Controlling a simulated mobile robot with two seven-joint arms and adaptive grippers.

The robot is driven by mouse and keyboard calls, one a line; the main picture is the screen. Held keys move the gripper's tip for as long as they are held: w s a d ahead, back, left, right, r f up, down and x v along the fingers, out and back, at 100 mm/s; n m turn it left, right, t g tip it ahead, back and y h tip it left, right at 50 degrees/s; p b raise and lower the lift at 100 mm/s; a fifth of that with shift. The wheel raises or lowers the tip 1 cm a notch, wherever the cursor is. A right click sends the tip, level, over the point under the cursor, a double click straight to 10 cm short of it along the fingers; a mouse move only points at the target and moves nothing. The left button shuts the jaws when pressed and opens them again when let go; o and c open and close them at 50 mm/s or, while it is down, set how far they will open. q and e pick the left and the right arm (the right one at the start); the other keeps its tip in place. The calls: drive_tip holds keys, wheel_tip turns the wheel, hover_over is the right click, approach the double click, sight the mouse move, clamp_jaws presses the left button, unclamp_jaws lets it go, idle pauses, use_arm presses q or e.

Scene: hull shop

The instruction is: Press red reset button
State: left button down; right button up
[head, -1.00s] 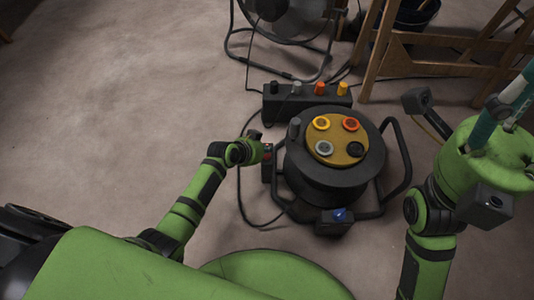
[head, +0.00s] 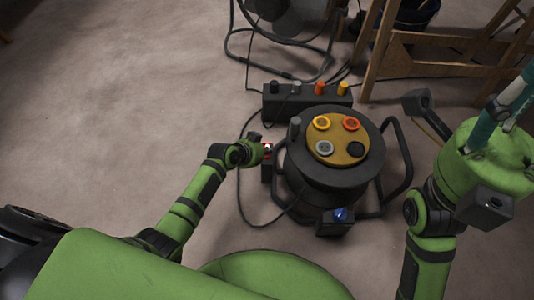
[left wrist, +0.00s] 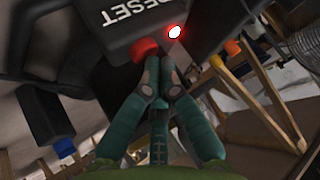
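The red reset button (left wrist: 146,47) sits on a dark box marked RESET (left wrist: 118,20), beside a glowing indicator light (left wrist: 175,32). In the head view this box (head: 266,170) is on the left side of the black cable reel (head: 330,185). My left gripper (left wrist: 158,62) has its teal fingers together and empty, with the tips right at the button's lower edge; they look in contact, but how far the button is pushed in is unclear. My right gripper (head: 513,105) is at the right edge, away from the reel, its fingertips cut off.
A dark box with coloured plugs (head: 305,100) lies behind the reel. A blue-lit box (head: 338,216) is at its front. A fan (head: 285,20) and a wooden stand (head: 440,65) are farther back. The floor at left is clear.

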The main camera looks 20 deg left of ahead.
use_arm(q)
drive_tip(key=shift+f, duration=0.2)
drive_tip(key=shift+r, duration=0.1)
drive_tip(key=shift+r+p, duration=0.8)
drive_tip(key=shift+p, duration=0.05)
wheel_tip(320, 180, up, 5)
drive_tip(key=p, duration=0.5)
drive_tip(key=shift+r, duration=0.1)
idle(0.8)
